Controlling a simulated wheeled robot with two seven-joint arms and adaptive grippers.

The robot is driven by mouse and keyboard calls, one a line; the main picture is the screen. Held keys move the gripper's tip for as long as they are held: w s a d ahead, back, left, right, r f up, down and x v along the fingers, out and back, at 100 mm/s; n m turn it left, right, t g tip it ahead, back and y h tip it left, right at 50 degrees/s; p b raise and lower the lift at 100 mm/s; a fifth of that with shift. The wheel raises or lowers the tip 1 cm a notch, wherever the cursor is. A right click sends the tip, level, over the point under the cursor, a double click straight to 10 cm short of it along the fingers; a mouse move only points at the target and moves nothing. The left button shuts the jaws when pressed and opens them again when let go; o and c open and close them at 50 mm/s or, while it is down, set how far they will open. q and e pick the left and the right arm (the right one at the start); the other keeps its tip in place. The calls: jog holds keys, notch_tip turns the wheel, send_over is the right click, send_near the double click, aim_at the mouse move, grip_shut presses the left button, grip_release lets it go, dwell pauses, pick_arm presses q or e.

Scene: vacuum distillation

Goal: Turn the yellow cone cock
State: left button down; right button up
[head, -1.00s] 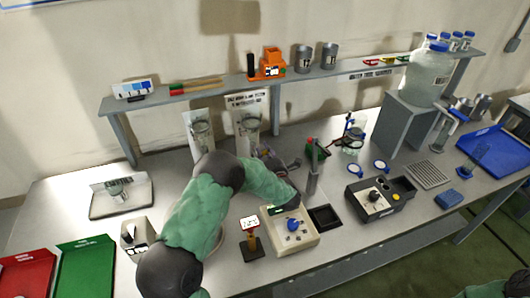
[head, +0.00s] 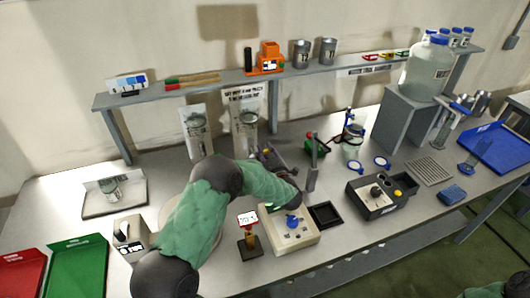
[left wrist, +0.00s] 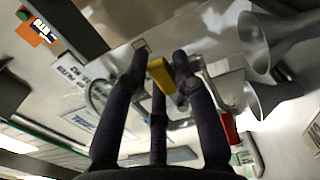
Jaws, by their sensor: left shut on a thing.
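The yellow cone cock (left wrist: 161,75) shows in the left wrist view as a small yellow handle on glassware. My left gripper (left wrist: 160,68) is shut on it, with dark fingers on both sides of the handle. In the head view the left gripper (head: 265,153) is in the middle of the bench, in front of the back shelf. My right gripper is not in view.
A cream box with a blue knob (head: 292,222) and a small sign stand (head: 248,240) are in front of my left arm. A red-topped post (head: 311,165) stands to the right of the gripper. The shelf (head: 210,84) runs behind.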

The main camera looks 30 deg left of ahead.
pick_arm(q)
jog(key=shift+f, duration=0.15)
dwell(0.3)
jog(key=c, duration=1)
grip_release()
